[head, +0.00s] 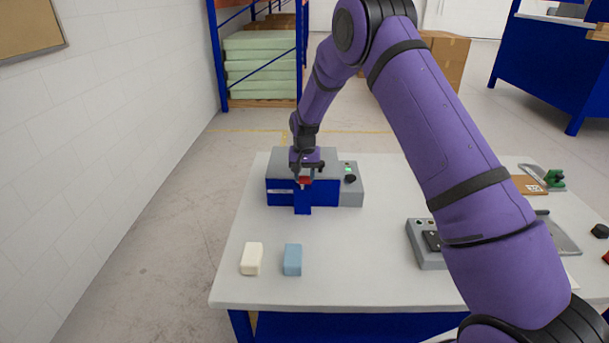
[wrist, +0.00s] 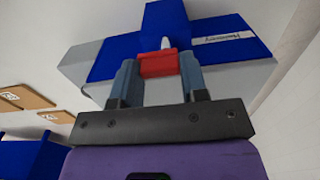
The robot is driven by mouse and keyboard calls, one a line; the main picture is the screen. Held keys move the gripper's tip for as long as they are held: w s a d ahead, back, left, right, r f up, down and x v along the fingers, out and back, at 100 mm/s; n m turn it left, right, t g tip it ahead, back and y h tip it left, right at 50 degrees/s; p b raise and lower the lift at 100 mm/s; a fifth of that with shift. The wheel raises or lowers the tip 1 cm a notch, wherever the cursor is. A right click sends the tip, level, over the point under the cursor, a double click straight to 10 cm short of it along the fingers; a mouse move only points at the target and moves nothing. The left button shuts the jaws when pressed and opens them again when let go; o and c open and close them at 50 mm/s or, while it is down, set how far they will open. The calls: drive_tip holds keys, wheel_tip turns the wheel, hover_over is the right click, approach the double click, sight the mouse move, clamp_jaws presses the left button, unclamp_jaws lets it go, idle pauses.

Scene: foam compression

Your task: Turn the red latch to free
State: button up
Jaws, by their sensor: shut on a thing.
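The red latch (head: 305,180) sits on the front of a blue and grey machine (head: 328,193) at the back left of the table. In the wrist view the red latch (wrist: 158,64) lies between my two fingers, with a white pointed tip showing just beyond it against the blue face. My gripper (head: 303,174) is shut on the latch, one finger on each side. In the wrist view my gripper (wrist: 158,75) spans the latch's full width. The latch's turning position is too small to tell.
A cream block (head: 251,258) and a light blue block (head: 292,259) lie on the table (head: 340,275) in front of the machine. A green light and black knob (head: 350,179) are on the machine's right part. A grey device (head: 425,245) stands right, partly behind my arm.

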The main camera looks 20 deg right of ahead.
sight(305, 176)
drive_tip(key=o, duration=0.9)
wheel_tip(305, 176, up, 11)
drive_tip(key=shift+f, duration=0.1)
idle(0.3)
